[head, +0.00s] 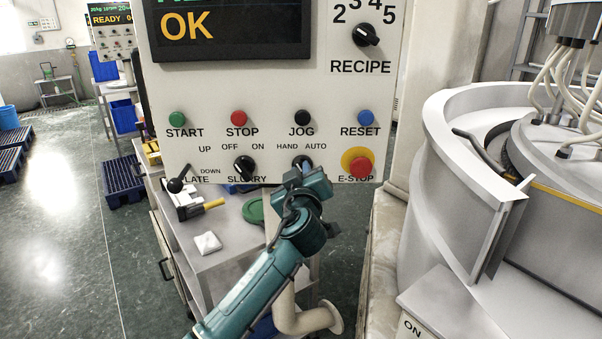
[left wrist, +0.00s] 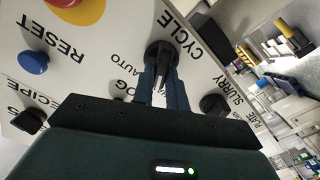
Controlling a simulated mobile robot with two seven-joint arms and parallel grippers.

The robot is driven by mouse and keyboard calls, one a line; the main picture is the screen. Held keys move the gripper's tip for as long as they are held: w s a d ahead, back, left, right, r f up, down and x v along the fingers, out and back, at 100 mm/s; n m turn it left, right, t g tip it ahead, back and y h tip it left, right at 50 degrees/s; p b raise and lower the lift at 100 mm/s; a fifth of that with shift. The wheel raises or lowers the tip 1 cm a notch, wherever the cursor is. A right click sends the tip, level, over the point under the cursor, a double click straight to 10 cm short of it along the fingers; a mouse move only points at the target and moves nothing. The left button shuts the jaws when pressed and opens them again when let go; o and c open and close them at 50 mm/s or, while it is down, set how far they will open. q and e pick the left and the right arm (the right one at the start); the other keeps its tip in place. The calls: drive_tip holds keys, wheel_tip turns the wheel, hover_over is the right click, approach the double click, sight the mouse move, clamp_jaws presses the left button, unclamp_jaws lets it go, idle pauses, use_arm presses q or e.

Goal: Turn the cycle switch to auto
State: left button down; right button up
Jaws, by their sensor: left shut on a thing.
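The cycle switch (head: 302,160) is a black knob under the HAND and AUTO labels on the white control panel (head: 270,95). In the left wrist view the cycle switch (left wrist: 160,54) shows beside the word CYCLE, between my two blue fingers. My left gripper (head: 303,174) is in front of the panel's lower edge, and it also shows in the left wrist view (left wrist: 160,85), shut on the knob. The gripper hides the CYCLE label and much of the knob in the head view, so I cannot tell exactly where its pointer stands. My right gripper is not in view.
The slurry switch (head: 244,168) is left of the cycle switch, the red e-stop (head: 359,166) right of it. Above are the jog button (head: 302,118) and blue reset button (head: 365,118). A grey cart (head: 225,245) stands below, the lapping machine (head: 430,180) at right.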

use_arm(q)
drive_tip(key=m, duration=0.8)
drive_tip(key=m+b, duration=0.1)
drive_tip(key=m, duration=0.2)
drive_tip(key=shift+d+m, duration=0.35)
drive_tip(key=shift+m, duration=0.05)
idle(0.6)
drive_tip(key=c, duration=1.4)
unclamp_jaws()
